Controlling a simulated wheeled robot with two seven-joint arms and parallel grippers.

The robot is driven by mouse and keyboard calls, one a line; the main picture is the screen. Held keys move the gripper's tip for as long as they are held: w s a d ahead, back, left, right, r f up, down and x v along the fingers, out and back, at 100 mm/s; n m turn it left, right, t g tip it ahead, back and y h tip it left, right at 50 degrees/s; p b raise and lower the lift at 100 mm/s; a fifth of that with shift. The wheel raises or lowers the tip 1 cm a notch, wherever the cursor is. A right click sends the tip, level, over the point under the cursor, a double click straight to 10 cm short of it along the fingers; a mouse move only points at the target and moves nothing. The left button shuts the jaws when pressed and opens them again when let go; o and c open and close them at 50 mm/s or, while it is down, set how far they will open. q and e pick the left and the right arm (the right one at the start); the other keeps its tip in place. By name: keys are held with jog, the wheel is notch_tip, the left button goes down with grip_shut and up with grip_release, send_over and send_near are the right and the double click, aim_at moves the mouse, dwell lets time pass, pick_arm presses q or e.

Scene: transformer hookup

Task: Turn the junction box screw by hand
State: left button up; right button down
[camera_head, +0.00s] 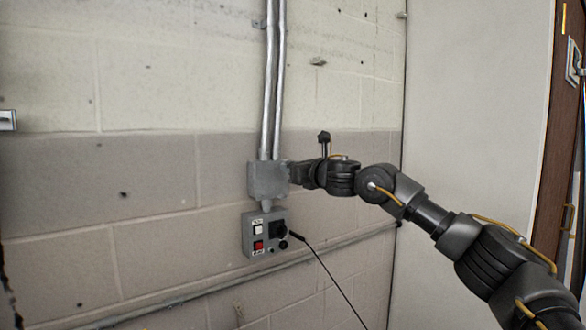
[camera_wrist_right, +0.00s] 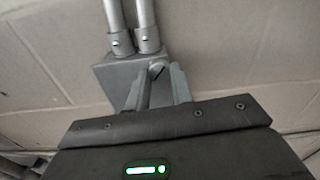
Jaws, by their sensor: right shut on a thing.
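The junction box (camera_head: 264,180) is a grey box on the block wall, below two vertical metal conduits. It also shows in the right wrist view (camera_wrist_right: 118,72). A slotted screw (camera_wrist_right: 156,70) sits on the box between my right gripper's fingers. My right gripper (camera_head: 291,172) reaches the right side of the box, and its fingers are shut on the screw. The fingers also show in the right wrist view (camera_wrist_right: 161,86). My left gripper is not in view.
A grey control box (camera_head: 249,240) with a white switch, a red switch and a black knob hangs just below. A black cable (camera_head: 325,268) runs from it down to the right. Two conduits (camera_head: 274,80) rise above. A brown door (camera_head: 558,130) stands at the far right.

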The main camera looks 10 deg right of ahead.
jog(key=c, duration=1.6)
grip_release()
jog(key=shift+d+r, duration=0.1)
jog(key=shift+r, duration=0.25)
jog(key=o, duration=0.4)
jog(key=shift+w+f, duration=0.1)
jog(key=shift+f, duration=0.15)
notch_tip(320, 180, up, 4)
jog(key=p, duration=0.2)
jog(key=shift+f+p, duration=0.2)
jog(key=shift+p, duration=0.2)
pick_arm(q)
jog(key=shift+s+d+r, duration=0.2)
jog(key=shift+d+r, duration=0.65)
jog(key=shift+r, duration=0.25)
pick_arm(e)
jog(key=s+a+r, duration=0.3)
jog(key=s+r, duration=0.6)
jog(key=s, duration=0.4)
jog(key=shift+s+r, duration=0.25)
jog(key=shift+s, duration=0.15)
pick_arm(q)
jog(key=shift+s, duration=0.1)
pick_arm(e)
jog(key=shift+f, duration=0.1)
